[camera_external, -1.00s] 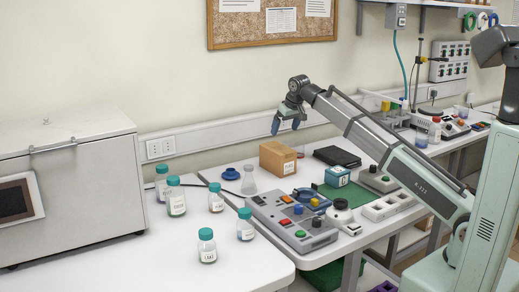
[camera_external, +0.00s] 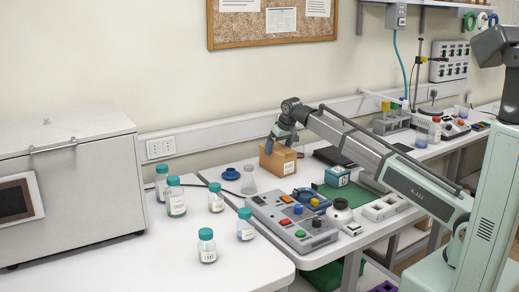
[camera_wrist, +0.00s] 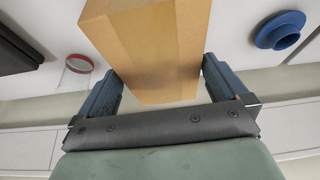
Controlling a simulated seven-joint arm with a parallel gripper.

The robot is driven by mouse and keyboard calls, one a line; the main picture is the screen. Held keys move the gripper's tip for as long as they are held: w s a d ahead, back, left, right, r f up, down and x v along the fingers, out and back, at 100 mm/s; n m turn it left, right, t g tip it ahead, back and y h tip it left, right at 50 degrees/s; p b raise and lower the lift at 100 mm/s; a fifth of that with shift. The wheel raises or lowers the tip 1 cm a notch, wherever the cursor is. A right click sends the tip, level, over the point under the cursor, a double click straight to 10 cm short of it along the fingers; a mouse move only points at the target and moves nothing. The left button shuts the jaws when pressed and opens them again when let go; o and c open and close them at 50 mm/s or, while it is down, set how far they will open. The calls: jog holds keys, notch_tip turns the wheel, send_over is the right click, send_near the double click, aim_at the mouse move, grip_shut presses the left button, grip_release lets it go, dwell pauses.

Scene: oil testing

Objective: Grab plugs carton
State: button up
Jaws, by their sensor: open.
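The plugs carton is a brown cardboard box (camera_external: 284,162) with a white label, standing on the bench at the back middle. My gripper (camera_external: 279,146) is open at the carton's top, pointing down. In the wrist view the carton (camera_wrist: 150,45) lies between the two blue fingers of my gripper (camera_wrist: 160,75). A small gap shows by each finger, so they look apart from its sides. The carton's far end is cut off by the top of the wrist view.
A grey button panel (camera_external: 294,222) is in front. Several green-capped bottles (camera_external: 176,197) stand on the left bench.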

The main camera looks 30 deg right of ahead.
jog(key=shift+x, duration=1.65)
jog(key=shift+f, duration=0.25)
jog(key=shift+c, duration=0.4)
jog(key=c, duration=0.7)
jog(key=shift+r, duration=0.1)
